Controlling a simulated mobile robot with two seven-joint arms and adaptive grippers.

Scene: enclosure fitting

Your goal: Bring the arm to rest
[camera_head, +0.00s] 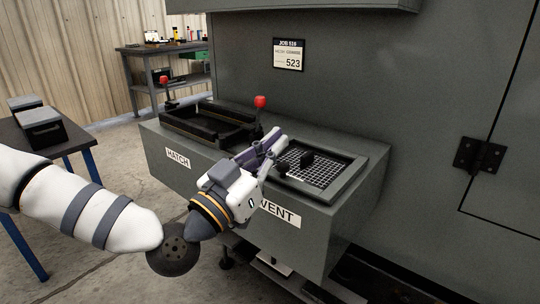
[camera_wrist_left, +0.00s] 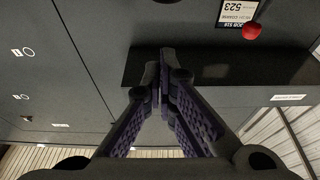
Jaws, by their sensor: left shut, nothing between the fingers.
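My left gripper (camera_head: 276,144) is over the grey box front, between the hatch opening and the vent, with its purple-padded fingers together and nothing between them. In the left wrist view its fingertips (camera_wrist_left: 162,76) meet with no object in them. My left arm (camera_head: 85,205) comes in white and banded from the left. The vent (camera_head: 325,168) is a mesh panel in a dark frame with a black knob, just right of the fingers. The hatch frame (camera_head: 190,128) is dark and sits to the left. My right gripper is not in view.
A red-knobbed lever (camera_head: 260,102) stands close behind the fingers; another (camera_head: 164,80) is at the hatch's far left. A tall grey cabinet (camera_head: 420,80) rises behind. A table with grey boxes (camera_head: 40,126) is at left, a workbench (camera_head: 145,49) farther back.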

